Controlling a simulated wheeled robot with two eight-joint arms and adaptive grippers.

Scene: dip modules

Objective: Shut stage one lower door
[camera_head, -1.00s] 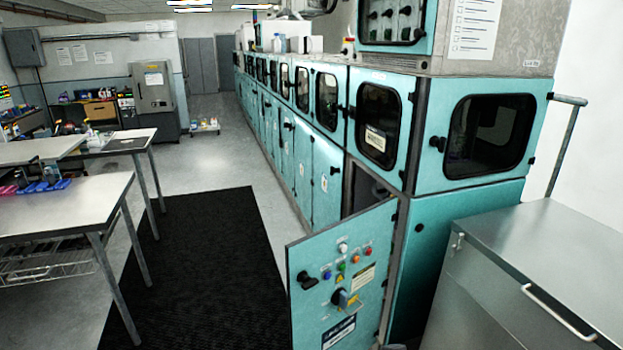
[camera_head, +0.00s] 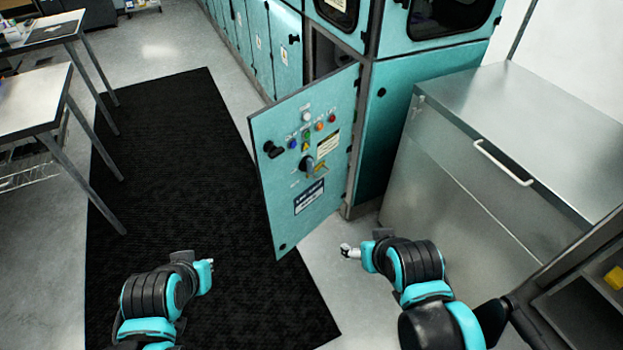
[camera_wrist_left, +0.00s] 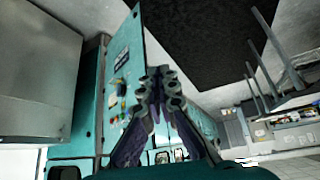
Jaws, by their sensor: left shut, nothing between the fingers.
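The stage one lower door (camera_head: 305,160) is a teal panel standing open, swung out from the machine front. It carries colored buttons, a rotary switch (camera_head: 307,165), labels and a black handle (camera_head: 272,150) near its free edge. The opening behind it is mostly hidden. It also shows in the left wrist view (camera_wrist_left: 118,80). My left gripper (camera_head: 209,264) is over the black mat, left of the door and apart from it; its fingers (camera_wrist_left: 160,82) are closed and empty. My right gripper (camera_head: 347,251) is right of the door's lower edge; its fingers are too small to read.
A metal cabinet (camera_head: 440,160) with a white handle stands to the right. A black mat (camera_head: 170,170) covers the floor left of the door. Steel-legged tables (camera_head: 35,100) stand at the left. The floor before the door looks clear.

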